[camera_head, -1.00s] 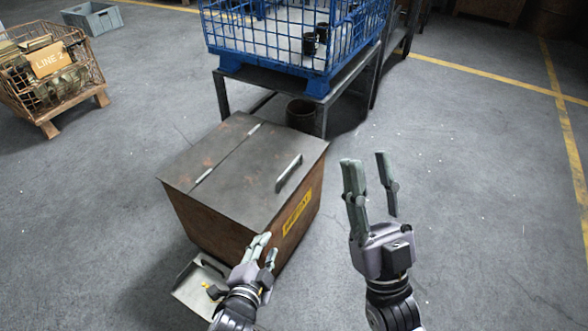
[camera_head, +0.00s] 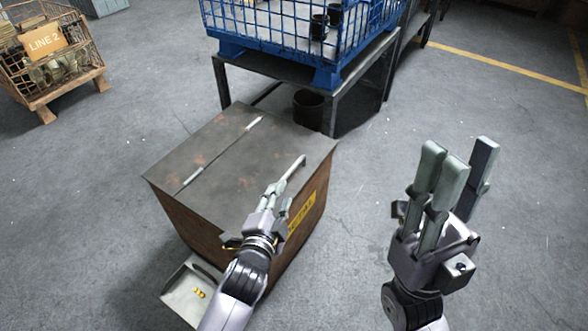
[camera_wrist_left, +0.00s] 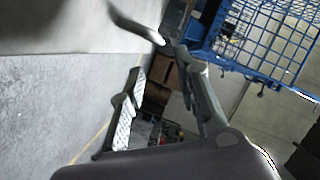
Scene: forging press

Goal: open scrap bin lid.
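The scrap bin (camera_head: 185,222) is a brown box with a flat grey lid (camera_head: 215,165), which lies shut on top. The lid's bar handle (camera_head: 298,166) sits near its right edge, partly hidden by my left fingers. My left gripper (camera_head: 279,187) is over the lid's front right part, at the handle. In the left wrist view its fingers (camera_wrist_left: 160,70) are spread, with the handle (camera_wrist_left: 135,24) just beyond the tips; I cannot tell if they touch. My right gripper (camera_head: 462,155) is open and empty, to the right of the bin over bare floor.
A blue wire crate (camera_head: 270,30) stands on a metal table (camera_head: 350,75) behind the bin, with a dark bucket (camera_head: 308,108) below. A metal scoop (camera_head: 182,296) lies at the bin's front left. A rusty wire basket (camera_head: 50,75) stands at far left. The floor at right is clear.

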